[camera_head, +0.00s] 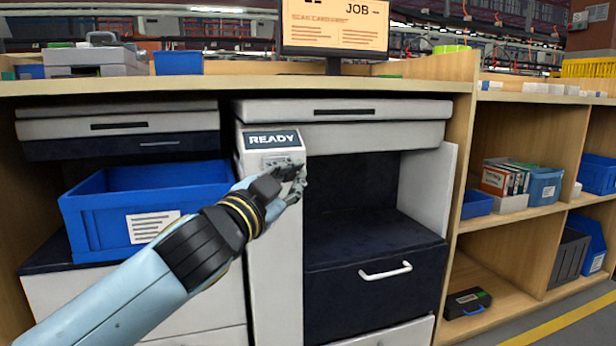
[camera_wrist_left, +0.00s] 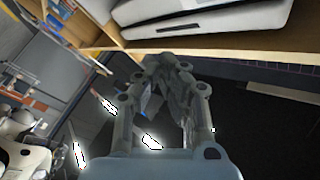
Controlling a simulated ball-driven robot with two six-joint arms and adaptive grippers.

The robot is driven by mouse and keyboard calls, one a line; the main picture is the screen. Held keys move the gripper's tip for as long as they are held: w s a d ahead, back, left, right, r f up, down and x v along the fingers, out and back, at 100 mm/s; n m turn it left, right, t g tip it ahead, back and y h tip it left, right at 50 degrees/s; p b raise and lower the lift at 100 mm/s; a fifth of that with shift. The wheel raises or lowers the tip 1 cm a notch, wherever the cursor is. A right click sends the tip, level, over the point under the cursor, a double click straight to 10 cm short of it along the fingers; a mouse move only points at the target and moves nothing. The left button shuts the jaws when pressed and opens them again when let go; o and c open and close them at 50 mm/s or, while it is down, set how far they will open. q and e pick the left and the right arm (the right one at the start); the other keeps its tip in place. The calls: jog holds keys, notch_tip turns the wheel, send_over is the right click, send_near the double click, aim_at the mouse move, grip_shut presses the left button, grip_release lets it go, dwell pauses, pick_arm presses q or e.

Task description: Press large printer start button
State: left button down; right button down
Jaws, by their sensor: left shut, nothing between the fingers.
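The large printer (camera_head: 375,136) is white and dark navy, with an open bay and a drawer with a white handle below. Its front left column carries a dark display (camera_head: 272,140) reading "READY". Just below the display is a small grey button panel (camera_head: 272,161); my gripper covers part of it, and no single start button can be made out. My left gripper (camera_head: 298,178) is shut and empty, right in front of the column, just below and right of the panel. I cannot tell if it touches. In the left wrist view its fingers (camera_wrist_left: 172,62) meet at the tips. My right gripper is not in view.
A smaller printer (camera_head: 118,124) with a blue bin (camera_head: 150,200) stands at the left. A wooden counter (camera_head: 230,84) runs above both, with a monitor (camera_head: 335,28) on it. Wooden shelves (camera_head: 520,215) with boxes stand at the right.

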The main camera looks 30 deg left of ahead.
pick_arm(q)
jog(key=shift+f, duration=0.1)
